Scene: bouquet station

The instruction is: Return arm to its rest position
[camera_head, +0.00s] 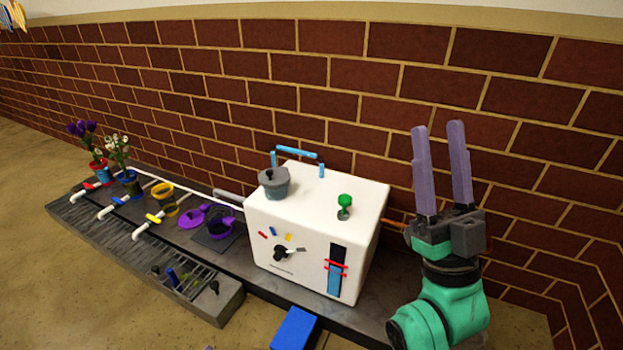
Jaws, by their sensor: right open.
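My right gripper (439,170) is raised at the right, in front of the brick wall. Its two purple fingers point up and stand apart, with nothing between them. My green right arm comes up from the bottom right, beside the white box machine (320,225). My left gripper is not in view.
The white machine carries a grey pot (275,183), a green knob (344,202) and a blue handle (297,153). A blue block (294,328) is in front.

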